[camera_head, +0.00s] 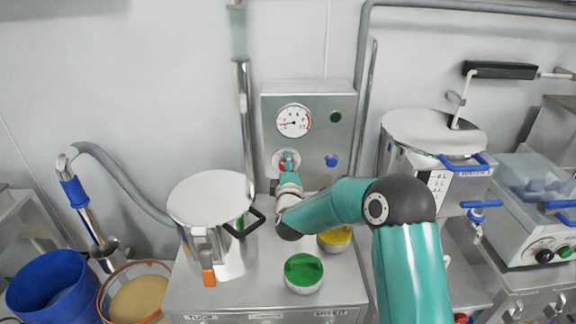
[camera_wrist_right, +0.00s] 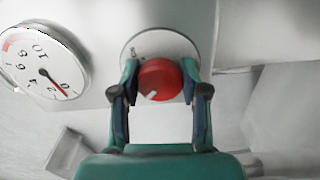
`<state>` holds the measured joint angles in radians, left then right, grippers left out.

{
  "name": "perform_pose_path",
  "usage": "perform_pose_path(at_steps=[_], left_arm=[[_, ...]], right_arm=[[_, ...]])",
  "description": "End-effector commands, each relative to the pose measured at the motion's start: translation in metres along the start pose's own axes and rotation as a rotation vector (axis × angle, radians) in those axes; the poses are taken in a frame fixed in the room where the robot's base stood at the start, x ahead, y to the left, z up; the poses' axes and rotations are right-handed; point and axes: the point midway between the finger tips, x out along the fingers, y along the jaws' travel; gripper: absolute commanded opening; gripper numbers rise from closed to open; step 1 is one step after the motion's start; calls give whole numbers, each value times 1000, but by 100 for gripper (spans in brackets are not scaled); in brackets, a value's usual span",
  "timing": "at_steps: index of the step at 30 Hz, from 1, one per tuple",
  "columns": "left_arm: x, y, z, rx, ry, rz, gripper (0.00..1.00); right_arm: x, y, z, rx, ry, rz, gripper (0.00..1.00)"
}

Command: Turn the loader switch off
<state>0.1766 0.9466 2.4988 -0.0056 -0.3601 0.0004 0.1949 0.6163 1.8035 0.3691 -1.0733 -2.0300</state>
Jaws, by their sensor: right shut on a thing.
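The loader switch is a red round knob (camera_wrist_right: 160,80) with a white pointer mark, set on a pale round plate (camera_wrist_right: 150,45) on the steel control box (camera_head: 343,108). In the wrist view my right gripper (camera_wrist_right: 160,88) has one finger on each side of the knob and is closed on it. The pointer mark faces down and slightly left in that view. In the head view the right gripper (camera_head: 287,165) reaches the box below the gauge, and the knob is mostly hidden behind it. My left gripper is in neither view.
A round pressure gauge (camera_head: 293,121), a dark green button (camera_head: 336,117) and a blue knob (camera_head: 331,160) are on the same box. A lidded steel vessel (camera_head: 209,199) stands left of my arm. Bowls of green (camera_head: 303,270) and yellow material (camera_head: 336,237) sit below it.

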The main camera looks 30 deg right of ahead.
Motion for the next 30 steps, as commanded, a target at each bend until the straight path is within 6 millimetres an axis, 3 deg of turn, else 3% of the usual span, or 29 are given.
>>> perform_pose_path(at_steps=[9,22,23,27,30], left_arm=[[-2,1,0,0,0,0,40],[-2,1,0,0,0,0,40],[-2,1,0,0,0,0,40],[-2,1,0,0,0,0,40],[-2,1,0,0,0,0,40]], right_arm=[[-2,-6,-3,-98,9,-13,10],[-2,-8,-4,-108,11,-17,10],[-2,-8,-4,-108,11,-17,48],[-2,-7,-3,-106,9,-15,70],[-1,-5,-2,-105,7,-11,70]])
